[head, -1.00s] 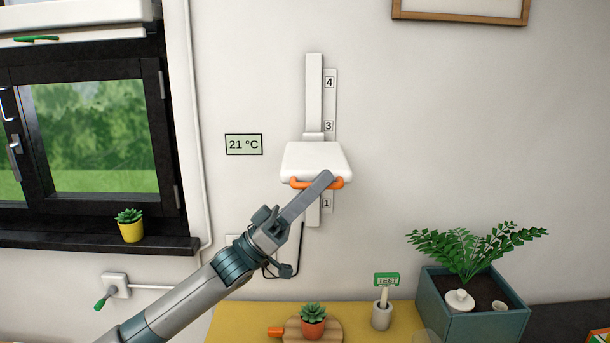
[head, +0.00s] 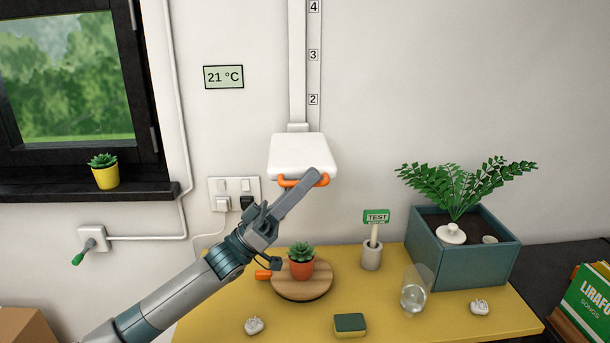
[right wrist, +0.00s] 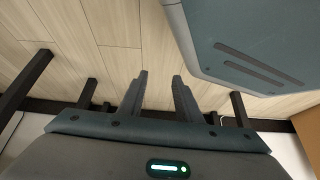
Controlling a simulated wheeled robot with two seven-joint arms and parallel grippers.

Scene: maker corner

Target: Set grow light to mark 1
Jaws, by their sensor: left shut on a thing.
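The grow light is a white box-shaped head (head: 299,154) on a vertical white rail (head: 297,60) on the wall. Marks 2, 3 and 4 show on the scale strip (head: 313,75) above the head; mark 1 is not visible. An orange handle (head: 289,182) runs along the head's front lower edge. My left gripper (head: 318,178) is shut on this handle, coming from below, and its fingers cover part of it. My right gripper (right wrist: 160,92) shows in the right wrist view, with its fingers apart and nothing between them, above a wooden floor.
Below the light, the yellow table (head: 230,315) holds a potted succulent (head: 302,265) on a round board (head: 318,288), a glass (head: 414,290), a sponge (head: 350,325) and a fern planter (head: 460,255). A socket plate (head: 222,186) is left of the light. The wall to its right is clear.

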